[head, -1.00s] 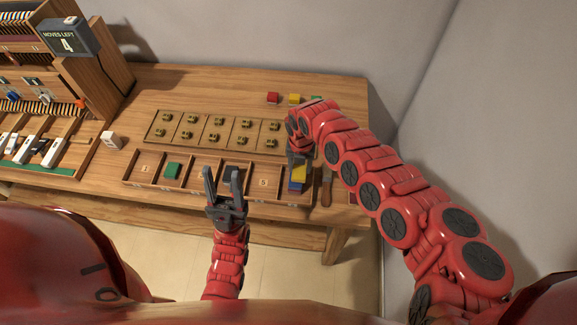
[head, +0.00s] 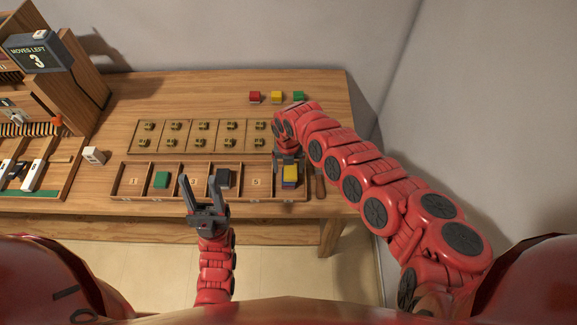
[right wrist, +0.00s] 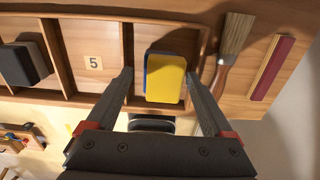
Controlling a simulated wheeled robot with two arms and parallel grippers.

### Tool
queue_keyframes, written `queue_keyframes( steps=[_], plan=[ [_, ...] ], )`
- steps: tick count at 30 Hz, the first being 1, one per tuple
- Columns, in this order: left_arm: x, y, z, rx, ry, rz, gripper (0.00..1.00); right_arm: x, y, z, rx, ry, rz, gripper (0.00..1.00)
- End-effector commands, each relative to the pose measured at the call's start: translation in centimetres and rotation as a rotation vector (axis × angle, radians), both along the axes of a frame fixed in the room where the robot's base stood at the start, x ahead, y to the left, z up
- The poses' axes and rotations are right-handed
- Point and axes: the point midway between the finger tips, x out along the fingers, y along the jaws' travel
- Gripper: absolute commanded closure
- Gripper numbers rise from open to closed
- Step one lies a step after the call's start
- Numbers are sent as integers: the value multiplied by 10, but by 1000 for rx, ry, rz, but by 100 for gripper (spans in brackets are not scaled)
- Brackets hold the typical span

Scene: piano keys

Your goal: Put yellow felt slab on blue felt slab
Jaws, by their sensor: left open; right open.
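The yellow felt slab (right wrist: 166,79) lies on top of the blue felt slab (right wrist: 147,70) in the rightmost compartment of the wooden tray. The blue shows as a thin edge along the left and top of the yellow in the right wrist view. In the head view the yellow slab (head: 290,172) sits over blue as well. My right gripper (right wrist: 160,85) is open, its fingers on either side of the slabs and apart from them. My left gripper (head: 203,186) is open and empty in front of the tray.
The tray (head: 172,197) also holds a green slab (head: 161,180) and a dark slab (head: 222,178). A brush (right wrist: 233,45) and a red strip (right wrist: 272,67) lie right of it. Red, yellow and green blocks stand behind. A sign (head: 38,53) reads "MOVES LEFT 3".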

Motion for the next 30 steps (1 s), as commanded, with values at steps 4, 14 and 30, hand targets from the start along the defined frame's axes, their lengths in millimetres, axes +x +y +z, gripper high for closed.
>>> queue_keyframes(
  steps=[4,14,30],
  plan=[
    [0,0,5,0,0,0,50,0,0,4,1,0,-1,14],
    [0,0,-9,0,0,0,50,2,-2,48,-1,-3,-2,14],
    [0,0,-21,0,0,0,50,-1,0,121,-1,2,0,14]
  ],
)
